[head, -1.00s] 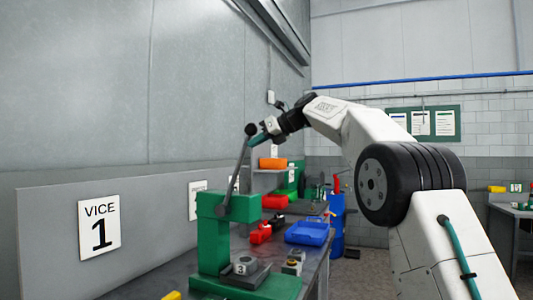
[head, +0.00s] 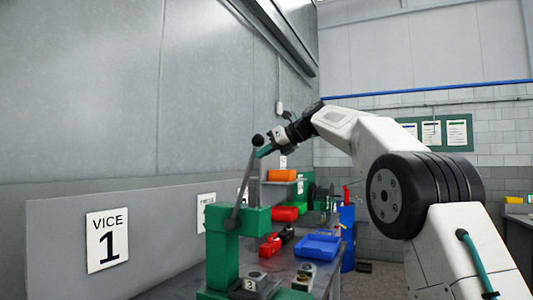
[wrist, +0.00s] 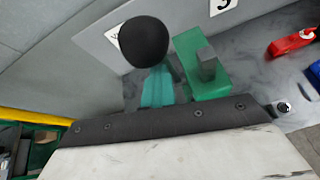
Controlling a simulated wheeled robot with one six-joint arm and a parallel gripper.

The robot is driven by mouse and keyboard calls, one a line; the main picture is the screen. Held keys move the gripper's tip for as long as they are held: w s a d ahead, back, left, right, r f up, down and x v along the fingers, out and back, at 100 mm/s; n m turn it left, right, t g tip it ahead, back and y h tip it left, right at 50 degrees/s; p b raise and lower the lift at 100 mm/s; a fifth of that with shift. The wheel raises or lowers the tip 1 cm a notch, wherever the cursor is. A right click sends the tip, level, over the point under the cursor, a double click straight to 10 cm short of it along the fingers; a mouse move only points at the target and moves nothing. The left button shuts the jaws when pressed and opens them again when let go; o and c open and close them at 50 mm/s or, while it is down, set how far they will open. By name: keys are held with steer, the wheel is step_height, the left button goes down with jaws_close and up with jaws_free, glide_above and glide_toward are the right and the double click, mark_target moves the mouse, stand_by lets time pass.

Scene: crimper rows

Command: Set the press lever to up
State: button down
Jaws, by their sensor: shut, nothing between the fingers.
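The green press (head: 222,250) stands on the bench in the head view. Its grey lever (head: 244,186) rises steeply from the press head, leaning to the right, and ends in a black ball knob (head: 257,140). In the wrist view the knob (wrist: 143,40) is large and near, with the green press (wrist: 200,75) beyond it. My gripper (head: 264,151) has teal fingers, is shut and empty, and is at the knob's right, just below its top. The fingers (wrist: 158,85) show below the knob in the wrist view. I cannot tell whether they touch it.
A blue tray (head: 318,246), a red vice-like tool (head: 270,246) and red and orange bins (head: 282,175) stand farther along the bench. A wall panel with a VICE 1 sign (head: 107,240) runs along the left.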

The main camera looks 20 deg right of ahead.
steer(key=shift+s+d+r+n, duration=0.7)
steer(key=shift+s+d+r, duration=2.4)
steer(key=shift+s+r, duration=0.35)
steer(key=s+d+f+n+g+h, duration=0.1)
steer(key=s+f+n+g+h, duration=0.15)
steer(key=f+n, duration=0.5)
steer(key=s+d+f+n+g+h, duration=0.1)
steer(key=s+f+n, duration=0.25)
steer(key=f, duration=0.65)
steer(key=s+a+f+n+g+h, duration=0.1)
steer(key=s+f+n, duration=0.4)
steer(key=s, duration=0.9)
steer(key=s+a+f+n+g+h, duration=0.1)
steer(key=s+f+n, duration=0.4)
steer(key=s+f, duration=0.7)
steer(key=s+a+f+n+g+h, duration=0.1)
steer(key=s+f+n+h, duration=0.2)
steer(key=s, duration=1.4)
step_height(320, 180, down, 6)
steer(key=n, duration=0.3)
steer(key=shift+s+a+g+h, duration=0.25)
steer(key=shift+s+g+h, duration=0.1)
steer(key=shift+s, duration=0.05)
steer(key=shift+r, duration=0.1)
